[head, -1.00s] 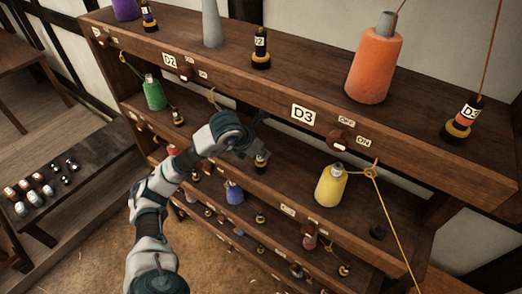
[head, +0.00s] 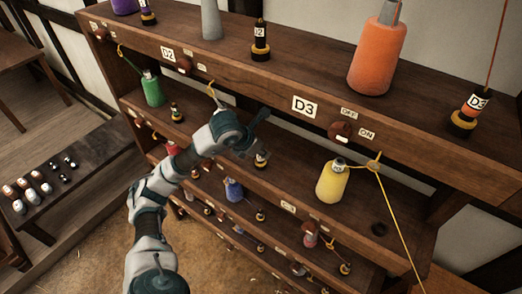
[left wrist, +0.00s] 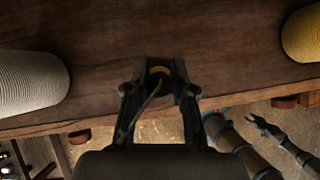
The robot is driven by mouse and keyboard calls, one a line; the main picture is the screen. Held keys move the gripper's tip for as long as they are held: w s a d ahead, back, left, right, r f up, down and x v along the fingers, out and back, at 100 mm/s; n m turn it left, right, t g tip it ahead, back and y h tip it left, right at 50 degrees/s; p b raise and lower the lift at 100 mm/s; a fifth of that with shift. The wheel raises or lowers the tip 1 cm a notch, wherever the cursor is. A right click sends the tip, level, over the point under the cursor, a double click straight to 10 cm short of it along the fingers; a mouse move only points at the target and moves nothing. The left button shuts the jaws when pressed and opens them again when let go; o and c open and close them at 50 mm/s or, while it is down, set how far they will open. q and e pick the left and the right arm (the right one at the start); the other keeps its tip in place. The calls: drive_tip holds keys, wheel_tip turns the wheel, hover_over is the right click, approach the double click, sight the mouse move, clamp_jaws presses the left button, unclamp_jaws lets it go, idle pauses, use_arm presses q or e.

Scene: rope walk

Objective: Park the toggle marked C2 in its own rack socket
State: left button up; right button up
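A dark toggle with a yellow band and a pale tag (head: 261,161) stands on the second shelf; its mark is too small to read. My left gripper (head: 261,136) is just above and behind it in the head view. In the left wrist view the fingers (left wrist: 160,68) stand apart, with a dark yellow-ringed piece (left wrist: 160,71) and a thin cord (left wrist: 149,101) showing between them. I cannot tell whether they touch it. My right gripper (left wrist: 257,123) shows small in the left wrist view, its fingers apart. No tag reading C2 is legible.
A yellow cone (head: 332,183) stands right of the gripper on the same shelf, near an empty dark socket (head: 379,229). Above is the shelf edge with the D3 plate (head: 306,107). A grey cone (left wrist: 30,82) stands at left in the wrist view.

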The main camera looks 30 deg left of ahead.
use_arm(q)
drive_tip(key=shift+r, duration=0.1)
drive_tip(key=shift+s+a+r+p, duration=0.15)
drive_tip(key=shift+s+r+p, duration=0.2)
drive_tip(key=shift+r, duration=0.2)
drive_tip(key=p+v, duration=0.3)
drive_tip(key=v, duration=0.6)
drive_tip(key=shift+a+r, duration=0.1)
drive_tip(key=shift+r, duration=0.1)
drive_tip(key=shift+r, duration=0.2)
idle(0.3)
drive_tip(key=shift+f, duration=0.15)
